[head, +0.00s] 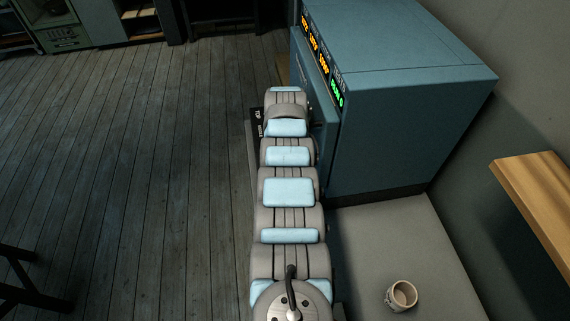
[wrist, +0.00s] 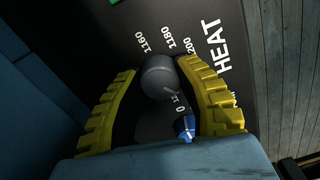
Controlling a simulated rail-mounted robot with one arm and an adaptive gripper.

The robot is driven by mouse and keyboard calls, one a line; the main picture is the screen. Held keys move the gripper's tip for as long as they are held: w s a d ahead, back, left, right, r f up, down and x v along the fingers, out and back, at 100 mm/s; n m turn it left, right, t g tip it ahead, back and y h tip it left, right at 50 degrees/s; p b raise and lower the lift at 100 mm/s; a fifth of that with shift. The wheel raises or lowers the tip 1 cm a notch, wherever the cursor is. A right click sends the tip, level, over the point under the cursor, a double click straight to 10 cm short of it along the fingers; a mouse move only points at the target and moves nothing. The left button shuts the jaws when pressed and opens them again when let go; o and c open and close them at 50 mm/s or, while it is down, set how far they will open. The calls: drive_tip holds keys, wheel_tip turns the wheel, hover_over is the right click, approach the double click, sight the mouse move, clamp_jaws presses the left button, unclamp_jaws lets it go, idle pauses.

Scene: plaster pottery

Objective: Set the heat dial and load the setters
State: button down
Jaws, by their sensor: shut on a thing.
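The heat dial (wrist: 158,78) is a round grey knob on a dark panel marked HEAT in the wrist view. Figures 1160, 1180 and 1200 curve around it, and a lower figure is partly hidden. My gripper (wrist: 160,74) has its yellow ridged fingers closed on the knob from both sides. A small blue piece with a white mark (wrist: 185,127) shows between the fingers; I cannot tell what it is. The blue kiln (head: 400,120) stands right of my arm in the head view, with orange and green readouts (head: 322,60). My arm hides the gripper there. I cannot make out any setters.
A small pale cup (head: 401,295) stands on the grey surface (head: 375,235) in front of the kiln. A wooden shelf (head: 540,195) juts in at the right. The plank floor (head: 120,170) to the left is mostly clear. Dark furniture (head: 20,285) shows at the lower left.

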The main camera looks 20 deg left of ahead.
drive_tip(key=c, duration=0.6)
unclamp_jaws()
drive_tip(key=shift+r, duration=0.1)
wheel_tip(320, 180, up, 12)
drive_tip(key=shift+f, duration=0.1)
idle(0.4)
